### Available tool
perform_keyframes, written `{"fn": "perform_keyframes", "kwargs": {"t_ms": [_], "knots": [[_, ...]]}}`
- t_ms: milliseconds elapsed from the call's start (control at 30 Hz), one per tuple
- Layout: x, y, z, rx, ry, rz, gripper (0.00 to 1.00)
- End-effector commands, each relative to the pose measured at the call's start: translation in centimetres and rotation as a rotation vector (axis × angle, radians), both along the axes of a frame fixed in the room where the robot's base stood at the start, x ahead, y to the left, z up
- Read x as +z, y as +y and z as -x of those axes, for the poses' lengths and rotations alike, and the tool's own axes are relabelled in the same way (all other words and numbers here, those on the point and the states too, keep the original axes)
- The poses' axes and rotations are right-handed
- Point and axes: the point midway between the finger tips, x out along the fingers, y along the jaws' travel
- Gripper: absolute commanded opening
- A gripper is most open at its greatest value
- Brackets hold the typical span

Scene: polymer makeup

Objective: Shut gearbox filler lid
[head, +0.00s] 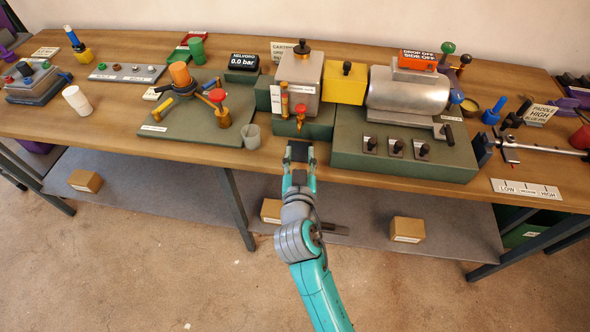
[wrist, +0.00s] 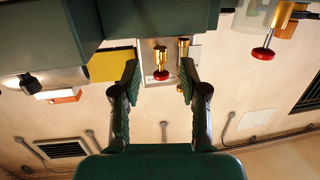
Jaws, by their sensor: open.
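A yellow housing (head: 346,82) with a black knob (head: 347,67) stands between a grey box and a silver drum; it looks like the gearbox. I cannot make out a separate filler lid on it, nor whether one is open. In the wrist view part of the yellow housing (wrist: 112,65) shows left of my fingers. My gripper (head: 299,152) is open and empty at the bench's front edge, in front of and below the grey box. In the wrist view my gripper (wrist: 158,85) has its fingers spread, with a brass fitting with a red knob (wrist: 160,65) visible between them.
The grey box (head: 300,72) with a black-knobbed top stands left of the yellow housing. The silver drum (head: 407,92) on a green base (head: 400,153) is at the right. A grey cup (head: 251,136) stands left of my gripper. A green plate with valves (head: 190,120) lies farther left.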

Motion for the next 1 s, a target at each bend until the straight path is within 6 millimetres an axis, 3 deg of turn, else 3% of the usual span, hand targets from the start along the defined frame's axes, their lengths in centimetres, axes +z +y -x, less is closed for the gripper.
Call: {"fn": "perform_keyframes", "kwargs": {"t_ms": [300,1000], "knots": [[-2.0,-1.6,1.6,0.016,0.017,0.018,0.43],[-2.7,-2.1,2.1,0.022,0.023,0.024,0.43]]}}
